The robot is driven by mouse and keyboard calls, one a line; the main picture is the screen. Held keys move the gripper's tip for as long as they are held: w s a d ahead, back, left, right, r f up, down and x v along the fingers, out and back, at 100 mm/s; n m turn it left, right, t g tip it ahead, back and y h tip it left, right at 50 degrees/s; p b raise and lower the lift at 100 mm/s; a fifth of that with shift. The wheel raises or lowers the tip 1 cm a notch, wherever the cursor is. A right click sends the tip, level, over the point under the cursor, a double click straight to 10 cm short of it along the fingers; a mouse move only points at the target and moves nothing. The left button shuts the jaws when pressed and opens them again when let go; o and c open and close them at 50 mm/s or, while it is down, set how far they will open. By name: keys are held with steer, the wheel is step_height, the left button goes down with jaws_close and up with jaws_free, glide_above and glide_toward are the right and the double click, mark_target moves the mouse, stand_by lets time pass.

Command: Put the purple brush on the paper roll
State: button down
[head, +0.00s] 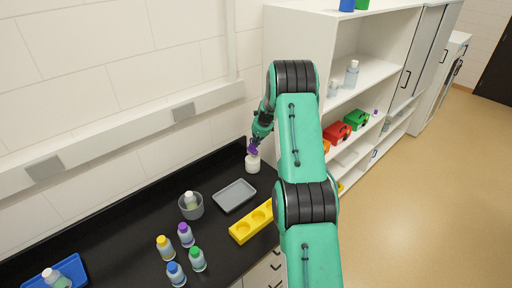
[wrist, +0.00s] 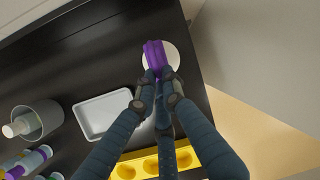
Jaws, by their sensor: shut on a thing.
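The purple brush (wrist: 154,54) is between my gripper's fingertips (wrist: 158,80) in the wrist view. My gripper is shut on it. The white paper roll (wrist: 172,57) stands on the black counter directly beneath the brush in that view. In the head view, the brush (head: 252,148) shows as a small purple patch at the top of the paper roll (head: 253,164), below my gripper (head: 256,139). I cannot tell whether the brush touches the roll. Part of the roll is hidden by the brush and fingers in the wrist view.
A grey tray (head: 235,196), a yellow holder with round hollows (head: 248,228) and a grey cup holding a bottle (head: 191,210) are nearby on the counter (head: 130,215). Several capped bottles stand at the front. A white shelf unit (head: 290,55) rises to the right.

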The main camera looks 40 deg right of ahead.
mark_target(256, 151)
stand_by(0.4)
steer(key=shift+w+d, duration=0.15)
steer(key=shift+w, duration=0.05)
steer(key=shift+f, duration=0.3)
steer(key=shift+w+f+p, duration=0.1)
steer(key=shift+f+p, duration=0.4)
steer(key=shift+f, duration=1)
steer(key=shift+f, duration=0.15)
steer(key=c, duration=1.9)
jaws_free()
steer(key=shift+o, duration=0.2)
steer(key=b+v, duration=0.1)
steer(key=v, duration=1.1)
